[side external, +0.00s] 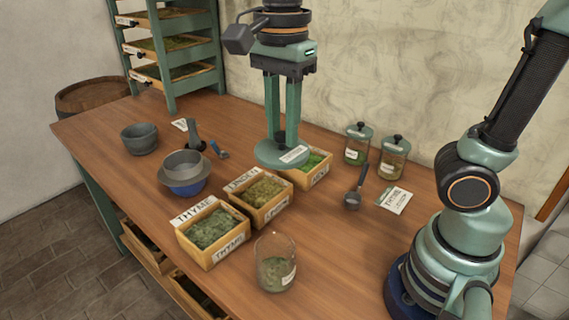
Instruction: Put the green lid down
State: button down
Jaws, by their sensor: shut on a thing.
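The green lid (268,154) is a flat round disc with a dark knob on top. My gripper (281,138) points straight down and is shut on the lid's knob. The lid appears to be held above the table, in front of the green herb box, and hides part of that box. An open glass jar (275,262) with green herb and a label stands at the front middle of the table, below the lid in the picture.
Herb boxes (213,229) (261,196) (309,170) stand in a row. Two lidded jars (357,145) (394,158) stand by the wall. A scoop (354,196), a card (395,200), bowls (184,174) and a mortar (140,139) also lie about. Bare wood (335,245) is right of the open jar.

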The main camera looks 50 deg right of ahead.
jog(key=d+f, duration=0.7)
jog(key=d, duration=0.4)
jog(key=shift+d+f, duration=0.15)
jog(key=shift+f, duration=9.75)
jog(key=shift+f, duration=0.15)
jog(key=c, duration=0.7)
grip_release()
jog(key=r+n+t, duration=0.2)
jog(key=r+n, duration=0.4)
jog(key=r, duration=0.1)
jog(key=r+n+t, duration=0.1)
jog(key=r+n, duration=0.5)
jog(key=r, duration=0.2)
jog(key=w+r+n+t, duration=0.1)
jog(key=r+n+t, duration=0.1)
jog(key=r+n, duration=0.4)
jog(key=shift+a+r+t, duration=0.3)
jog(key=shift+a+r, duration=0.05)
jog(key=shift+r, duration=0.4)
